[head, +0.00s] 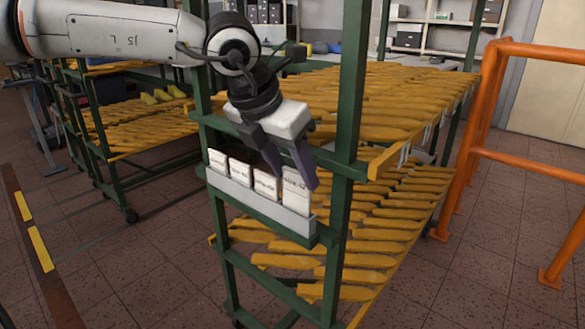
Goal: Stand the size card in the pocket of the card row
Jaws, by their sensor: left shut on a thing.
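The card row (258,205) is a pale strip of pockets fixed across the end of a green rack. Several white cards with dark writing stand along it. The size card (296,193) is the one at the right end and rises higher than its neighbours. My left gripper (293,182) comes down from above and is shut on this card near its top. The card's lower edge is at the pocket's front wall; I cannot tell how deep it sits. My right gripper is not in view.
The green rack's upright post (347,120) stands just right of my gripper. Shelves of orange-yellow shoe lasts (390,215) lie behind. An orange railing (480,150) is at the right. The tiled floor at front left is open.

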